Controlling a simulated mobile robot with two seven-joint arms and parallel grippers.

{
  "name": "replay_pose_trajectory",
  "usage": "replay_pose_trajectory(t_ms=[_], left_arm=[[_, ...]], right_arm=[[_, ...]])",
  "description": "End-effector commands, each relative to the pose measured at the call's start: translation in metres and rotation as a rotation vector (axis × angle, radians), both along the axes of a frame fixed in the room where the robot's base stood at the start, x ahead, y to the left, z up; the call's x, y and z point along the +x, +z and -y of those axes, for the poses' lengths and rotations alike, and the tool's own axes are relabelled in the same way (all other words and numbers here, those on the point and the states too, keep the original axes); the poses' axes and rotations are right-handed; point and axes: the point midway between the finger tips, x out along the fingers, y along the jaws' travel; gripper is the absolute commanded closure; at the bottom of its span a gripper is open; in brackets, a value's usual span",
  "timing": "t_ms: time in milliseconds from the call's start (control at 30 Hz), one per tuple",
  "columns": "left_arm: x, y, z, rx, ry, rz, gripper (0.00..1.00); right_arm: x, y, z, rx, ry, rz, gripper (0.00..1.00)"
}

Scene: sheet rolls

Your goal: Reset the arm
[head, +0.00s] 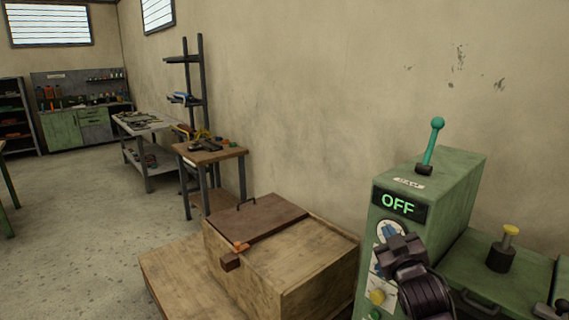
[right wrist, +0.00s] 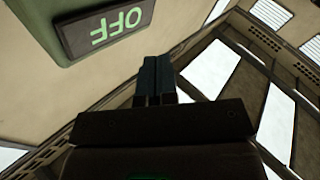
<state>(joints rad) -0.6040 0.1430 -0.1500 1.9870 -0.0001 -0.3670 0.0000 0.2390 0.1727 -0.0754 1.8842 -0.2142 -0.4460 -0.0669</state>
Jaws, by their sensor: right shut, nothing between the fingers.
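My right gripper (head: 392,240) is in front of the green machine cabinet (head: 455,185) at the right of the head view, near its dial and below its display. In the right wrist view the fingers (right wrist: 153,75) are together with nothing between them. The cabinet's display (head: 399,204) reads OFF; it also shows upside down in the right wrist view (right wrist: 108,27). A teal lever (head: 432,145) with a round knob stands up on top of the cabinet. My left gripper is not in view.
A wooden box (head: 310,260) with a dark lid panel (head: 262,218) stands left of the cabinet. A yellow-topped black post (head: 503,250) is on the lower green unit at right. A small tool table (head: 210,154) and a workbench (head: 145,125) stand farther back.

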Motion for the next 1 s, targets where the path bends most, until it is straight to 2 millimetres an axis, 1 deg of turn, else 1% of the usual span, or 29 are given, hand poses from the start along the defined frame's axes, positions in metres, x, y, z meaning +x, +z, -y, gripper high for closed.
replay_pose_trajectory(t_ms=[33, 67, 100, 167, 200, 267, 300, 367, 400, 467, 500, 567, 600, 667, 700, 800, 900, 1000], left_arm=[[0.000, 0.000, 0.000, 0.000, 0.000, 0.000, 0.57], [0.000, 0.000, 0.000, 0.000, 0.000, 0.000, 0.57], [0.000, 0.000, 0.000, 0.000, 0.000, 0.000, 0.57], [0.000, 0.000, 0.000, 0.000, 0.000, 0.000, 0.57], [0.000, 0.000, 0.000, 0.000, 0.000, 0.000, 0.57], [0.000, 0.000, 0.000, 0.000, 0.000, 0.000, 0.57], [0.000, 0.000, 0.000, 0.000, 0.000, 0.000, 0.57], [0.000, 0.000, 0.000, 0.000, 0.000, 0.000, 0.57], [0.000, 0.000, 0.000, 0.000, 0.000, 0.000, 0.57], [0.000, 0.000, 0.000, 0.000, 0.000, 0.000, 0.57], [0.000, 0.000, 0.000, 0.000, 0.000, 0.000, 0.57], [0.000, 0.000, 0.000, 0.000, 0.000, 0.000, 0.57], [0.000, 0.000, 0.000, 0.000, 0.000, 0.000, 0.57], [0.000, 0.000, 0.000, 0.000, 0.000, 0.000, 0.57], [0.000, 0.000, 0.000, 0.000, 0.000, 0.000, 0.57], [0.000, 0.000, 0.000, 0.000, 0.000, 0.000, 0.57], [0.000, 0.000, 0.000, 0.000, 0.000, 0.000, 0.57], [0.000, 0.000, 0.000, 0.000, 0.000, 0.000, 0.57]], right_arm=[[-0.014, -0.026, 0.002, 0.043, 0.012, -0.037, 1.00], [-0.023, -0.038, 0.002, 0.066, 0.020, -0.056, 1.00], [-0.034, -0.055, 0.004, 0.098, 0.027, -0.080, 1.00], [-0.051, -0.080, 0.006, 0.143, 0.034, -0.121, 1.00], [-0.063, -0.096, 0.007, 0.170, 0.037, -0.146, 1.00], [-0.083, -0.119, 0.009, 0.208, 0.038, -0.187, 1.00], [-0.096, -0.135, 0.011, 0.229, 0.035, -0.216, 1.00], [-0.117, -0.157, 0.013, 0.256, 0.030, -0.259, 1.00], [-0.132, -0.172, 0.015, 0.271, 0.024, -0.288, 1.00], [-0.154, -0.193, 0.018, 0.292, 0.011, -0.336, 1.00], [-0.170, -0.207, 0.020, 0.303, 0.001, -0.369, 1.00], [-0.194, -0.228, 0.023, 0.315, -0.017, -0.419, 1.00], [-0.211, -0.241, 0.025, 0.321, -0.030, -0.452, 1.00], [-0.235, -0.259, 0.028, 0.326, -0.049, -0.499, 1.00], [-0.250, -0.270, 0.030, 0.330, -0.062, -0.528, 1.00], [-0.282, -0.292, 0.035, 0.335, -0.091, -0.590, 1.00], [-0.304, -0.304, 0.039, 0.338, -0.111, -0.629, 1.00], [-0.315, -0.310, 0.041, 0.339, -0.121, -0.649, 1.00]])
